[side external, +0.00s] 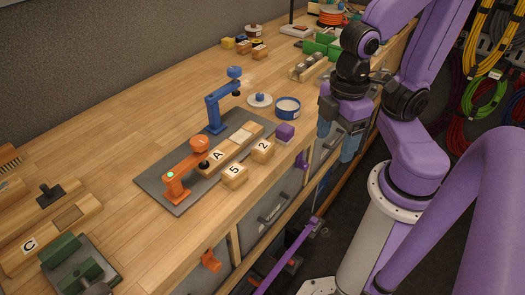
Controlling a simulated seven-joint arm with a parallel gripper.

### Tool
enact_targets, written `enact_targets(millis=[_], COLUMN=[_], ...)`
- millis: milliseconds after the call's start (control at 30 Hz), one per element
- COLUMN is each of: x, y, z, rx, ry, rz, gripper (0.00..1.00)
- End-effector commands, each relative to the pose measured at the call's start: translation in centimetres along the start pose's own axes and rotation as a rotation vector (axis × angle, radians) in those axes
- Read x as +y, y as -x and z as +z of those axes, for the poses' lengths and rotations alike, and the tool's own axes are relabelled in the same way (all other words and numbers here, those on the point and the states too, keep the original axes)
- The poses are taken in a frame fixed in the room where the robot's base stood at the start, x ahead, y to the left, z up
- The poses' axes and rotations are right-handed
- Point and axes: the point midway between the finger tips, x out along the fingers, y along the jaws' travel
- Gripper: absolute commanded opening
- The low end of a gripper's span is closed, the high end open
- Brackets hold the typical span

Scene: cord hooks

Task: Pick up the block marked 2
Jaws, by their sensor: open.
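The block marked 2 (262,150) is a small light-wood cube with a dark 2 on its top face. It rests on the bench near the front edge, beside the dark grey plate. My gripper (337,155) hangs at the front edge of the bench, to the right of the block and apart from it. Its blue-grey fingers are spread with nothing visible between them.
Block 5 (234,175) sits close to the left, and a purple block (285,132) close to the right. A wooden strip with an A block (217,156) lies behind, between orange (185,170) and blue (218,105) clamp-like stands. A blue-rimmed round container (288,107) stands behind.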

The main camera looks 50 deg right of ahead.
Motion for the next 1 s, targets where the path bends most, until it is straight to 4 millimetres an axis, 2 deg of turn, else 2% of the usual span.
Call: enact_targets(millis=[200,367,700,1000], x=[0.2,1.9,8.5,13.8], y=[0.1,0.9,3.8,6.0], z=[-0.2,-1.9,-6.6,-8.7], rx=[0.000,-0.003,-0.017,-0.027], ry=[0.007,0.065,0.306,0.494], rz=[0.000,0.002,0.003,-0.004], gripper=[0.72,0.72,0.72,0.72])
